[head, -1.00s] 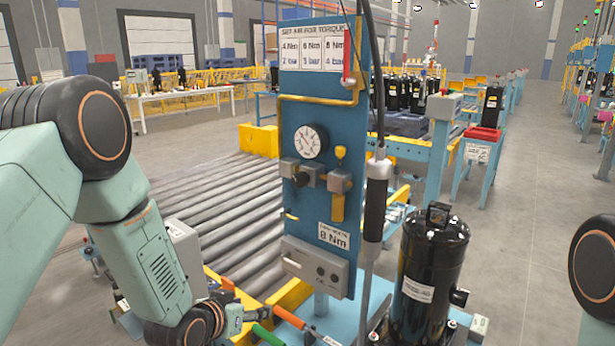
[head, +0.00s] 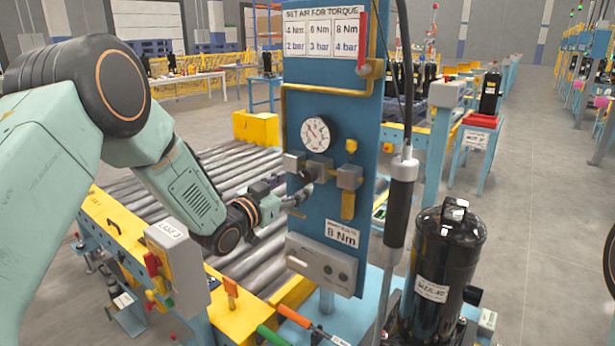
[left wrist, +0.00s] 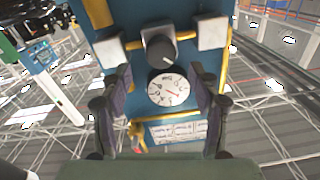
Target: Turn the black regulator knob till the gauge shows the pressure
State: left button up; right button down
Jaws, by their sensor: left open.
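The black regulator knob (head: 308,175) sits on the blue panel (head: 330,210), below the round white gauge (head: 316,134). The gauge's red needle points to the upper left; I cannot read its number. A sign (head: 322,34) pairs 4, 6 and 8 Nm with 2, 3 and 4 bar. A lower label (head: 342,233) reads 8 Nm. My left gripper (head: 300,197) is open, just in front of and slightly below the knob. In the left wrist view, the knob (left wrist: 161,51) and gauge (left wrist: 168,90) show between the spread fingers, apart from them. My right gripper is out of view.
A hanging tool (head: 401,195) and its cable run beside the panel's right edge. A black compressor (head: 447,262) stands at lower right. A control box (head: 177,266) is below my left arm. A roller conveyor (head: 225,170) lies behind the panel.

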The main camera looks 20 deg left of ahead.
aim_at(305, 178)
pick_arm(q)
jog(key=x, duration=0.4)
jog(key=shift+w+f, duration=0.3)
jog(key=shift+w, duration=0.4)
jog(key=shift+w+d+r, duration=0.15)
jog(key=shift+d+r, duration=0.1)
jog(key=shift+d, duration=0.2)
jog(key=shift+w+a+f, duration=0.1)
jog(key=shift+w+a, duration=0.05)
jog(key=shift+a, duration=0.15)
jog(key=c, duration=1.2)
jog(key=shift+o, duration=0.2)
